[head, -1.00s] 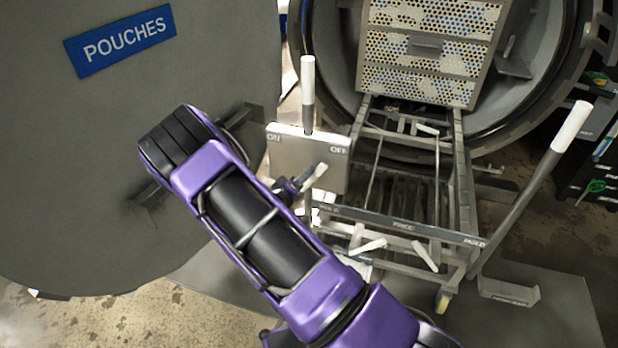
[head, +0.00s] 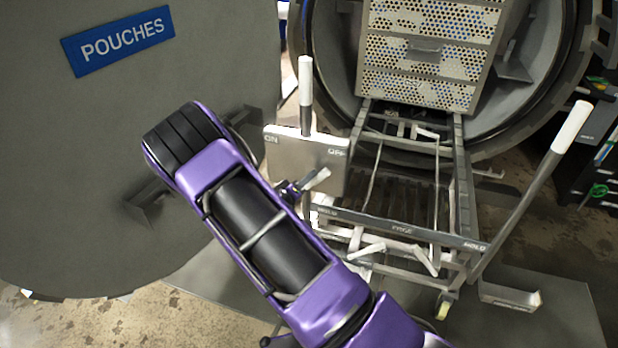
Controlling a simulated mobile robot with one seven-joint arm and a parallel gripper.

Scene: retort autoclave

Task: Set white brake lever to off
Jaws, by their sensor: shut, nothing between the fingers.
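A grey switch box (head: 325,180) lettered ON at its left and OFF at its right stands in front of the chamber. A white-handled lever (head: 305,82) rises nearly upright from its top, about midway between the two words. I take it for the white brake lever, though no label here says brake. My purple arm reaches across the lower left, left of the box, and covers some of what lies behind.
A large grey door with a POUCHES sign (head: 118,40) fills the left. A long white-gripped lever (head: 570,128) leans at the right. Bare floor shows at lower left.

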